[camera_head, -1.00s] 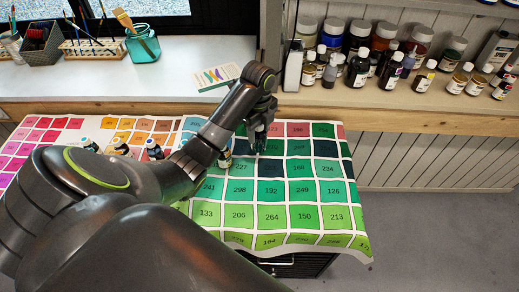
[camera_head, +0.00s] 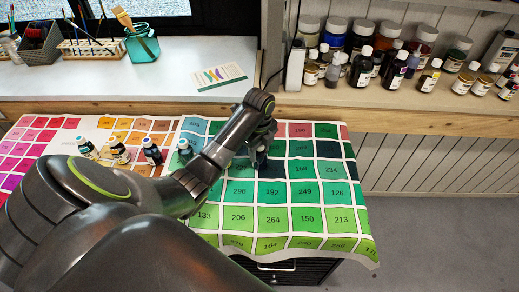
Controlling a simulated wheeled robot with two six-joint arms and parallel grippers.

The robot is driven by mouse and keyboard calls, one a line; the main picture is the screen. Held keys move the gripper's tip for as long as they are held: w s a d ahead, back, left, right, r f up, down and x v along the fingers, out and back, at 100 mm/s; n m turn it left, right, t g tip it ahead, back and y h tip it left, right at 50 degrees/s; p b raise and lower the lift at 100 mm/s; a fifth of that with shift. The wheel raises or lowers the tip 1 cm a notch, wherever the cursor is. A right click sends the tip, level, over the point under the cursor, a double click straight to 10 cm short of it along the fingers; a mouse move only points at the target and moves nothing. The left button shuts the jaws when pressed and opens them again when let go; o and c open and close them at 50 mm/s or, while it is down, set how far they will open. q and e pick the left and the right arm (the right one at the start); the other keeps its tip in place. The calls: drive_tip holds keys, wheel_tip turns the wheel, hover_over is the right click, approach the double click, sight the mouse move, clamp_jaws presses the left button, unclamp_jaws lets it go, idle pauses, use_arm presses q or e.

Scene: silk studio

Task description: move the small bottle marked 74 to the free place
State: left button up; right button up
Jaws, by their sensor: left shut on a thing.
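My left gripper (camera_head: 260,151) is over the green squares of the colour chart (camera_head: 271,192), near its back right part. It is shut on a small dark thing, likely a small bottle, that the fingers mostly hide. No number can be read on it. Several small bottles with pale or teal caps stand upright in a row on the chart: a left one (camera_head: 88,148), one beside it (camera_head: 119,151), a dark one (camera_head: 152,152) and a teal one (camera_head: 185,150). The number 74 is not legible on any. My right gripper is not in view.
A white ledge (camera_head: 190,82) behind the chart bears a brush rack, a teal glass jar (camera_head: 141,46) and a colour card (camera_head: 219,76). Many paint bottles (camera_head: 361,67) crowd the wooden shelf at right. Green squares right of the gripper are clear.

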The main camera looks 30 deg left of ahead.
use_arm(q)
drive_tip(key=shift+f, duration=0.15)
drive_tip(key=o, duration=1)
wheel_tip(320, 180, up, 4)
drive_tip(key=shift+w+r, duration=0.1)
wheel_tip(320, 180, up, 6)
drive_tip(key=p, duration=0.4)
drive_tip(key=shift+r+p, duration=0.15)
drive_tip(key=shift+p, duration=0.25)
drive_tip(key=shift+r+p, duration=0.95)
